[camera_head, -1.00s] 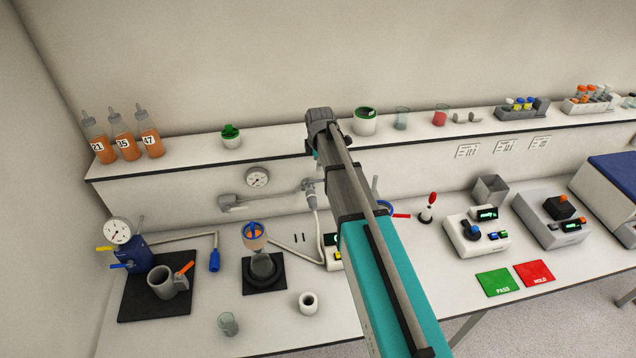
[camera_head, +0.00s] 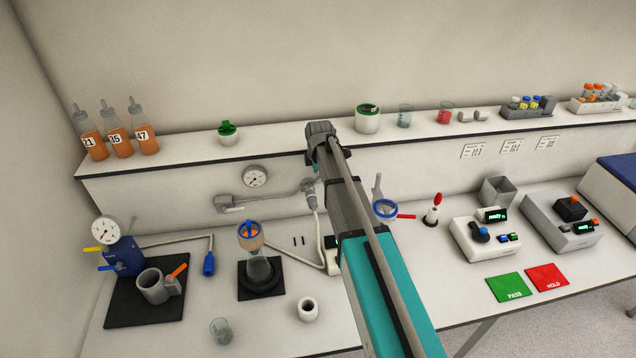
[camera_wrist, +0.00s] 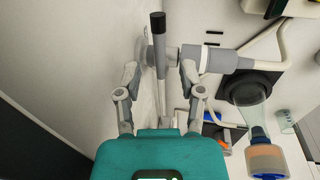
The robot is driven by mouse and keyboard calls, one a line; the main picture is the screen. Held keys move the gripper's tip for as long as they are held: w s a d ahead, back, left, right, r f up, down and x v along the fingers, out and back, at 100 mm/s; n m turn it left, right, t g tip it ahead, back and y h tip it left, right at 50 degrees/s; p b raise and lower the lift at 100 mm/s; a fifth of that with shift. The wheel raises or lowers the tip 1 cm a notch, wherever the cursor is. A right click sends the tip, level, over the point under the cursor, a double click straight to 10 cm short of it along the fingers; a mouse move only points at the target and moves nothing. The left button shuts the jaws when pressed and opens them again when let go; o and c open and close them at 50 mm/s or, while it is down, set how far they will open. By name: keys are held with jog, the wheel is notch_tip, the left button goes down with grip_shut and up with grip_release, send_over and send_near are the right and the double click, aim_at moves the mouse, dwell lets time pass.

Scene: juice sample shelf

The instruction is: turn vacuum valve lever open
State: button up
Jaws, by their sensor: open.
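My gripper (camera_wrist: 161,72) is open in the wrist view, with one finger on each side of the vacuum valve lever. The lever (camera_wrist: 158,24) is a straight bar with a black end and grey stem, standing between the fingers; I cannot tell whether either finger touches it. The grey valve body and pipe (camera_wrist: 212,60) run to the right from it. In the head view the valve (camera_head: 309,187) shows at the wall, with a pale hose below it.
A gauge (camera_head: 255,176) sits on the wall left of the valve. The filter flask (camera_head: 258,262) on its black mat stands on the bench below, and also shows in the wrist view (camera_wrist: 250,105). The shelf edge (camera_head: 200,168) runs above.

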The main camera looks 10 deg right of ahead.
jog(key=shift+w+f+b, duration=0.2)
jog(key=shift+f+b, duration=0.45)
jog(key=shift+f, duration=0.25)
jog(key=shift+c, duration=0.3)
grip_shut()
